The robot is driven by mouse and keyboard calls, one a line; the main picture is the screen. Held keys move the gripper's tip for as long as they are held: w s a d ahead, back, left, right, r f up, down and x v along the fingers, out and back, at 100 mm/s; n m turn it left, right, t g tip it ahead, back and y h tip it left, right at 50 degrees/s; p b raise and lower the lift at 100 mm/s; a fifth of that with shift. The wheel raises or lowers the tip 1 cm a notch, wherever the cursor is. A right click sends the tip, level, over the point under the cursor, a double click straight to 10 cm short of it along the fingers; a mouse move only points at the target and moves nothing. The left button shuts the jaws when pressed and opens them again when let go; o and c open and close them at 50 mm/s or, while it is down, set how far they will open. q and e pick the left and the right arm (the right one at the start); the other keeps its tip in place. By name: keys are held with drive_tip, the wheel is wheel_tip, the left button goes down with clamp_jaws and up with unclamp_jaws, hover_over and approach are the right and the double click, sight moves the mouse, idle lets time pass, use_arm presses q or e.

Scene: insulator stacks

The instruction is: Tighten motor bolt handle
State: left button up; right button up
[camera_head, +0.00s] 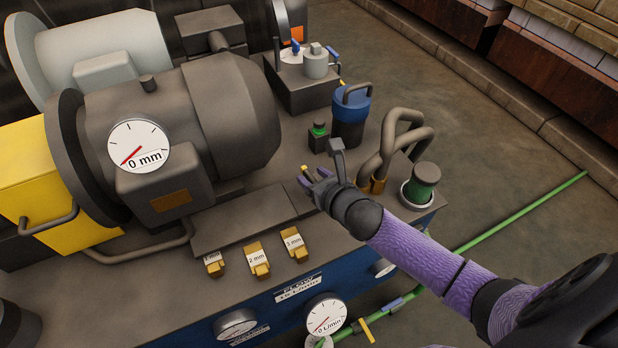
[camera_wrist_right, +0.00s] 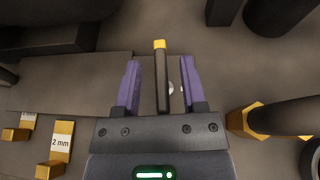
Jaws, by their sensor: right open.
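A slim dark handle with a yellow tip (camera_wrist_right: 162,80) stands between the fingers of my right gripper (camera_wrist_right: 160,88) in the right wrist view. The fingers are open, with a gap on each side of the handle. In the head view the right gripper (camera_head: 313,182) is low over the bench, right of the dark motor (camera_head: 225,110); the yellow tip (camera_head: 304,169) shows at its fingers, and the rest of the handle is mostly hidden. The motor's dial (camera_head: 139,146) reads 0 mm. My left gripper is not in view.
Labelled yellow shims (camera_head: 257,259) lie at the bench front. A green button (camera_head: 319,129), blue canister (camera_head: 351,117), bent pipes (camera_head: 402,145) and green cylinder (camera_head: 421,184) stand around the right gripper. A green hose (camera_head: 520,225) crosses the floor.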

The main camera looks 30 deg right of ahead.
drive_tip(key=shift+x, duration=0.8)
clamp_jaws()
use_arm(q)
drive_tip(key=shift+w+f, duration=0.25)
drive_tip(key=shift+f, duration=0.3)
